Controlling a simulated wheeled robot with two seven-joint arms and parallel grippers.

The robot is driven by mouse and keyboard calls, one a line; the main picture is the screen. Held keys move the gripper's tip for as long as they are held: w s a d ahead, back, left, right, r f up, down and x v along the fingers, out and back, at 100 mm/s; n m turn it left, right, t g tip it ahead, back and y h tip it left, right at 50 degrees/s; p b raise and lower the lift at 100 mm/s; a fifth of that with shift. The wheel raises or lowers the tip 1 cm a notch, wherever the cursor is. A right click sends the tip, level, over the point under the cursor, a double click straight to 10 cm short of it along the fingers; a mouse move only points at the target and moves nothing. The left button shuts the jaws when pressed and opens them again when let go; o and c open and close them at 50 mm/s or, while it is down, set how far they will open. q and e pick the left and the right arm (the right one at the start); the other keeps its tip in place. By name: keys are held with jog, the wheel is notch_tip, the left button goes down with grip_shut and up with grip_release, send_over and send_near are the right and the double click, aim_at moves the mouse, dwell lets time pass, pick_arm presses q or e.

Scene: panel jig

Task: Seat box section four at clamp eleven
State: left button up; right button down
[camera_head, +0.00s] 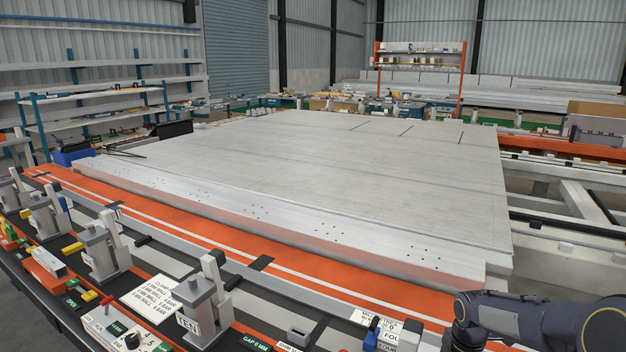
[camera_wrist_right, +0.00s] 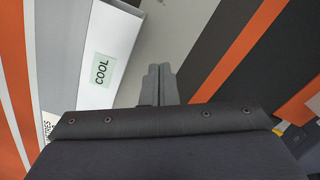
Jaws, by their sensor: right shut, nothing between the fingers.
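A long silver section (camera_head: 262,212) with small dark holes lies along the near edge of the big grey panel, beside the orange strip. I cannot tell whether it is box section four. A grey clamp (camera_head: 203,300) labelled TEN stands at the front. No clamp labelled eleven is legible. A label reading "FOU" (camera_head: 391,336), partly hidden, is by my right arm. My left gripper is not in view.
The panel (camera_head: 330,165) fills the middle. More clamps (camera_head: 104,250) stand along the near left edge, with a printed card (camera_head: 152,298) and a control box (camera_head: 108,325) between. The orange strip (camera_head: 230,238) is mostly bare. Metal framing (camera_head: 570,200) stands at the right.

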jog(key=shift+w+d+p, duration=0.35)
jog(key=shift+w+d, duration=0.15)
jog(key=shift+w, duration=0.3)
jog(key=shift+w+d+p, duration=0.3)
jog(key=shift+w+d, duration=0.15)
jog(key=shift+w, duration=0.35)
dwell(0.6)
jog(key=shift+s+a, duration=0.1)
jog(key=shift+s, duration=0.05)
jog(key=shift+s+a, duration=0.15)
jog(key=shift+s, duration=0.15)
jog(key=shift+s+a+r, duration=0.1)
jog(key=shift+s+a, duration=0.2)
jog(key=shift+s, duration=0.1)
notch_tip(320, 180, up, 8)
jog(key=p, duration=0.5)
jog(key=shift+p, duration=0.3)
